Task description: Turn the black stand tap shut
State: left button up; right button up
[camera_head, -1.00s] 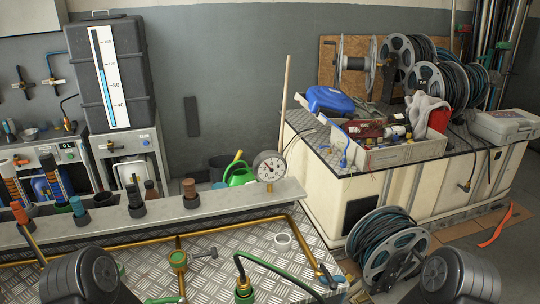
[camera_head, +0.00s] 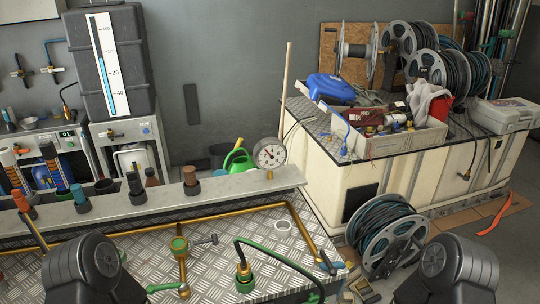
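No tap in view is plainly the black stand tap. On the metal deck, a brass standpipe (camera_head: 182,268) has a green collar (camera_head: 179,245) at its top and a dark grey lever (camera_head: 206,240) at its side. A green fitting (camera_head: 244,275) with a dark green hose stands right of it. A small blue and dark fitting (camera_head: 328,264) sits at the deck's right end. Two small taps with dark handles, one on the left (camera_head: 20,70) and one right of it (camera_head: 50,68), are on the back wall. Neither gripper is visible; only my dark arm parts show at the bottom corners.
A pressure gauge (camera_head: 269,153) stands on the grey ledge (camera_head: 235,186), with several coloured-capped tubes to its left. A hose reel (camera_head: 385,240) stands on the floor beside the cream tank (camera_head: 325,190). An orange strip (camera_head: 496,214) lies on the floor at right.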

aim_at(333, 271)
jog(key=k+l+z, duration=0.2)
jog(key=l, duration=0.5)
jog(key=k+l+z, duration=0.25)
jog(key=l, duration=0.4)
jog(key=l+z, duration=0.2)
jog(key=l, duration=0.5)
